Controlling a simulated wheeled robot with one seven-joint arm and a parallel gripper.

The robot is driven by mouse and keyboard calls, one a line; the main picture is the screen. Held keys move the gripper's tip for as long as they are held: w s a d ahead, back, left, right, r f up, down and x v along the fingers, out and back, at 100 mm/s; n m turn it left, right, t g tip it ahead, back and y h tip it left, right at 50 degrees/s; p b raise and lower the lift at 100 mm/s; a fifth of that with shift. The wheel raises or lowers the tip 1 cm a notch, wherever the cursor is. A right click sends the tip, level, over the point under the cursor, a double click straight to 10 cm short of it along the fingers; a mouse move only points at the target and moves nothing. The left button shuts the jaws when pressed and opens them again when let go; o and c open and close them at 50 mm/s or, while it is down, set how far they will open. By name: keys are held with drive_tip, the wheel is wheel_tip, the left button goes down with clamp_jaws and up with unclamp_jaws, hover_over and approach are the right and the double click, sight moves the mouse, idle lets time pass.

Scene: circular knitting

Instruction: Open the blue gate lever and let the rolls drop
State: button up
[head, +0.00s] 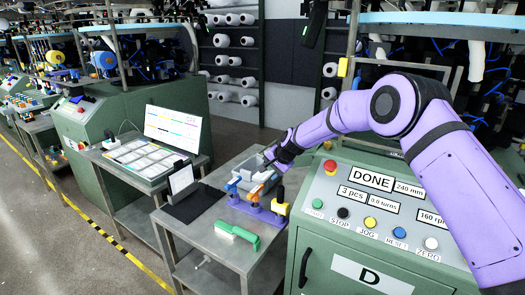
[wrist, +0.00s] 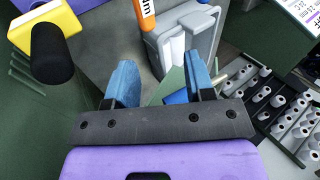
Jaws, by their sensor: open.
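My gripper (wrist: 160,78) is open, with its two blue-padded fingers apart and pointing away from the wrist. A small blue piece (wrist: 176,97) shows between the fingers, close beside the right one. It may be the blue gate lever, but most of it is hidden by my gripper, and contact cannot be told. Just beyond the fingers is a grey bin (wrist: 205,30) with pale upright parts at its near side. In the head view my gripper (head: 272,156) is at the grey bin (head: 238,164) on the metal table. I cannot make out the rolls there.
A purple stand (head: 255,211) holds orange, blue and yellow-black tools near the bin. A green-handled brush (head: 238,236) and a black mat (head: 190,204) lie on the table. The green machine with a control panel (head: 375,215) stands close on the right.

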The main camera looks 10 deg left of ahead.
drive_tip(key=shift+v, duration=2.9)
drive_tip(key=s+d+r+n+t+h, duration=0.1)
drive_tip(key=s+d+r, duration=0.2)
drive_tip(key=d+r, duration=0.4)
drive_tip(key=s+d+r+n, duration=0.1)
drive_tip(key=s+d+r, duration=0.25)
drive_tip(key=r, duration=0.45)
drive_tip(key=s+d+r+h, duration=0.2)
drive_tip(key=s+d+r, duration=1)
drive_tip(key=d, duration=0.2)
drive_tip(key=s+d+r+n+t+h, duration=0.1)
drive_tip(key=s+d+r, duration=0.1)
drive_tip(key=s+d, duration=0.5)
drive_tip(key=s+d+r+h, duration=0.1)
drive_tip(key=s+d, duration=0.4)
drive_tip(key=s, duration=0.4)
drive_tip(key=s+d+f, duration=0.1)
drive_tip(key=s+d, duration=0.2)
drive_tip(key=s, duration=0.5)
drive_tip(key=s+d+f+h, duration=0.1)
drive_tip(key=s+d+f, duration=0.1)
drive_tip(key=s, duration=0.5)
drive_tip(key=shift+s+d+f+n, duration=0.3)
drive_tip(key=shift+s+d, duration=0.1)
drive_tip(key=shift+d, duration=0.3)
drive_tip(key=shift+c, duration=0.5)
